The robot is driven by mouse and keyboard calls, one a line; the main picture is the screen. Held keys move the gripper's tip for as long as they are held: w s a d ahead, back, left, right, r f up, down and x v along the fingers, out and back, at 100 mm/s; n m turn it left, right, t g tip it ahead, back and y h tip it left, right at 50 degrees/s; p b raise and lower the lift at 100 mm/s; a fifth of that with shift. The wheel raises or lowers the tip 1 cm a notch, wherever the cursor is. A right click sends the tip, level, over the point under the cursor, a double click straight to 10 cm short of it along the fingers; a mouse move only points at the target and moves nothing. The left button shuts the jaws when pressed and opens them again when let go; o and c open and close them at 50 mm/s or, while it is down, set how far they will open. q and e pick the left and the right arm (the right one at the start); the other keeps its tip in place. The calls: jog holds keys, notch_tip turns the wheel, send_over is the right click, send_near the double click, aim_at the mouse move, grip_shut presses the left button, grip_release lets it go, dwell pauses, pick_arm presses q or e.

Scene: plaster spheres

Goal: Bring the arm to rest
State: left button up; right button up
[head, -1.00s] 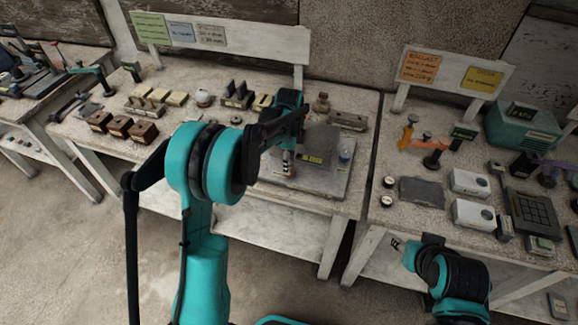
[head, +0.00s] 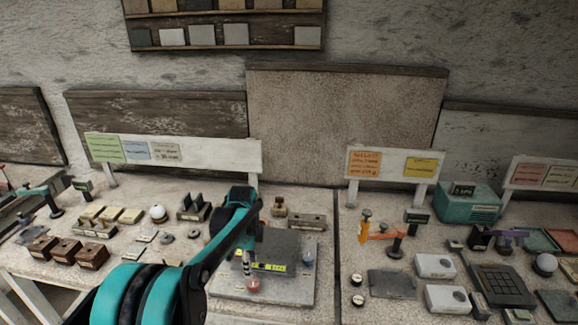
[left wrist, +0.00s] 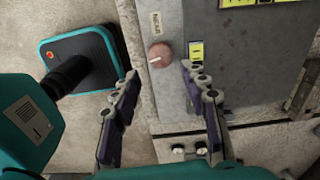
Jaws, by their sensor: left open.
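My left arm (head: 190,285) rises from the bottom of the head view and reaches over the middle bench. My left gripper (head: 248,264) is small there, partly hidden by the arm, beside a grey panel with a yellow label. In the left wrist view the two fingers of my left gripper (left wrist: 159,77) stand apart, with nothing between them. A reddish round knob (left wrist: 160,54) on a grey metal box lies beyond the fingertips; I cannot tell the exact gap. My right gripper is not in view.
The grey box (left wrist: 230,70) is close to the right finger. Brown blocks (head: 66,251) and a white sphere (head: 158,212) are on the bench at left. The right bench holds white boxes (head: 435,266), a dark keypad (head: 502,285) and a teal machine (head: 467,204).

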pick_arm(q)
jog(key=s+r+n+t+b, duration=0.1)
jog(key=s+r+n+t, duration=0.1)
jog(key=s+r+n, duration=0.35)
jog(key=s+r+n+t, duration=0.1)
jog(key=s+r+n, duration=0.15)
jog(key=s, duration=0.55)
jog(key=s+f+n+t, duration=0.3)
jog(key=s+n, duration=0.6)
jog(key=s, duration=0.3)
jog(key=shift+s+f+n+t+b, duration=0.3)
jog(key=shift+s+t+b, duration=0.1)
jog(key=shift+t, duration=0.2)
